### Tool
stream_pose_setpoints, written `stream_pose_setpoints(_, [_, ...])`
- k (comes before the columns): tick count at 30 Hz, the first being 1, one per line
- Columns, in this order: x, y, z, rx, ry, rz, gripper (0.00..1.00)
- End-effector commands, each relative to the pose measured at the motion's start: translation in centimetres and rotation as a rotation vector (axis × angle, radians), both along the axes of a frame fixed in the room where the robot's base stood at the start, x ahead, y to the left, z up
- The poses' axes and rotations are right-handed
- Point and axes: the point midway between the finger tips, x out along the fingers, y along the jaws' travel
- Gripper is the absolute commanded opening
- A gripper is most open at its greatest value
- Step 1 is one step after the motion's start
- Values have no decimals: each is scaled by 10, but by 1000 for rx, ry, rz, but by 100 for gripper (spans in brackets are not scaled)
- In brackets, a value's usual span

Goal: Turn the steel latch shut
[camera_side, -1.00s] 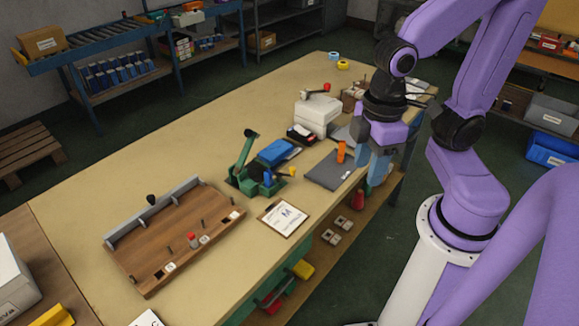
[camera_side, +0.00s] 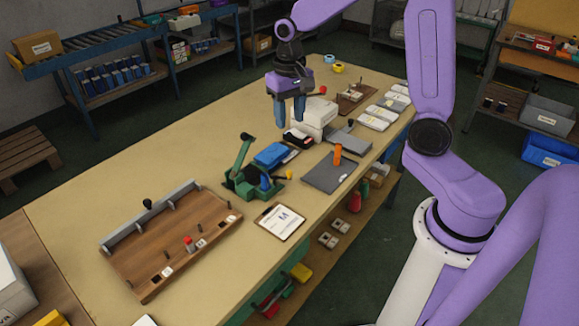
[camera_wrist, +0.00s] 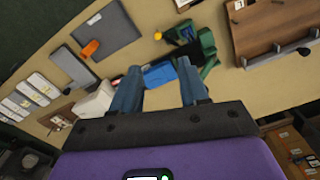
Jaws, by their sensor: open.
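I cannot pick out the steel latch with certainty. A small brown board (camera_side: 346,106) with small dark and metal parts lies at the far right of the table; the details are too small to read. A larger wooden board (camera_side: 165,255) with a grey rail (camera_side: 150,212) and black knob stands at the near left. My gripper (camera_side: 289,122) is open and empty, pointing down above the table's far side, beside the white box (camera_side: 317,113). In the wrist view my gripper (camera_wrist: 158,67) shows both fingers apart, with a blue stack (camera_wrist: 159,75) seen beyond them.
A green clamp (camera_side: 240,180), blue stack (camera_side: 273,154) and clipboard (camera_side: 280,219) occupy the middle. White cards (camera_side: 377,117) line the right edge. The table's far left is clear.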

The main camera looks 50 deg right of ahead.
Motion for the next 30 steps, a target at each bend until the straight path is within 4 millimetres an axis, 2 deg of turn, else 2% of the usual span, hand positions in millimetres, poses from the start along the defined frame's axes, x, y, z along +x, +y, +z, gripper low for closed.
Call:
stream_pose_setpoints(7, [10,-11,-7,-1,3,-72,44])
stream_pose_setpoints(11, [9,-11,-20,-1,7,-71,44])
stream_pose_setpoints(30, [8,-11,-131,-1,7,-69,44])
